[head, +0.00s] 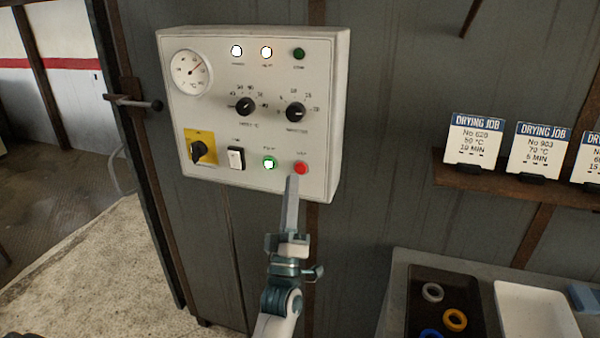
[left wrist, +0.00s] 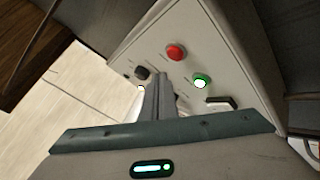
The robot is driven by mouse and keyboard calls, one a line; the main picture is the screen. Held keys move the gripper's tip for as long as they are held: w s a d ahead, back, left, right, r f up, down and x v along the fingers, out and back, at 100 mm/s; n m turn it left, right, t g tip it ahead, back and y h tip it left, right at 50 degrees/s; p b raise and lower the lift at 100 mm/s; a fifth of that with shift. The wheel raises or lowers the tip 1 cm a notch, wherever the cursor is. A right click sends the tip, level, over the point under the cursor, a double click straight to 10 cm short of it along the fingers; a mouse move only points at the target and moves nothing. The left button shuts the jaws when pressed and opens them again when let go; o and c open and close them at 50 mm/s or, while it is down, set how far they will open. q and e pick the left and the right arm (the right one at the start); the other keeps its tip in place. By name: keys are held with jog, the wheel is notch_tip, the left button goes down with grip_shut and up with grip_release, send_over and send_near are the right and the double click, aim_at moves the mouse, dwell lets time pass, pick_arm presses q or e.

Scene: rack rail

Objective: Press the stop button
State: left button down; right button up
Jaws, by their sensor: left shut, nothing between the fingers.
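The control panel (head: 325,70) is a pale box on the dark wall. Its red stop button (head: 301,168) sits at the lower right, right of the lit green button (head: 269,162). My left gripper (head: 292,180) is shut and empty, its tip just below and slightly left of the red button. In the left wrist view the red button (left wrist: 176,52) shows beyond the shut fingers (left wrist: 157,85), with the green button (left wrist: 201,81) to their right. Whether the fingertips touch the panel I cannot tell. My right gripper is not in view.
The panel also carries a round gauge (head: 191,71), two black knobs, a yellow-backed switch (head: 199,147) and a rocker switch (head: 236,158). Drying job cards stand on a shelf (head: 480,185) at right. Below are a black tray (head: 413,310) with rings and a white tray (head: 540,312).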

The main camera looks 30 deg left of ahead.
pick_arm(q)
jog(key=shift+w+a, duration=0.15)
jog(key=shift+w, duration=0.4)
jog(key=shift+w+a, duration=0.15)
jog(key=shift+w, duration=0.35)
jog(key=shift+w+a+b, duration=0.2)
jog(key=shift+w+b, duration=0.25)
jog(key=shift+w, duration=0.35)
dwell(2.1)
jog(key=shift+s, duration=0.1)
jog(key=shift+s+d+p, duration=0.25)
jog(key=shift+s+p, duration=0.05)
jog(key=shift+s, duration=0.45)
dwell(0.3)
jog(key=s, duration=0.2)
jog(key=s+d+p, duration=0.1)
jog(key=s, duration=0.1)
jog(key=shift+s, duration=0.4)
jog(key=shift+f, duration=0.1)
dwell(0.7)
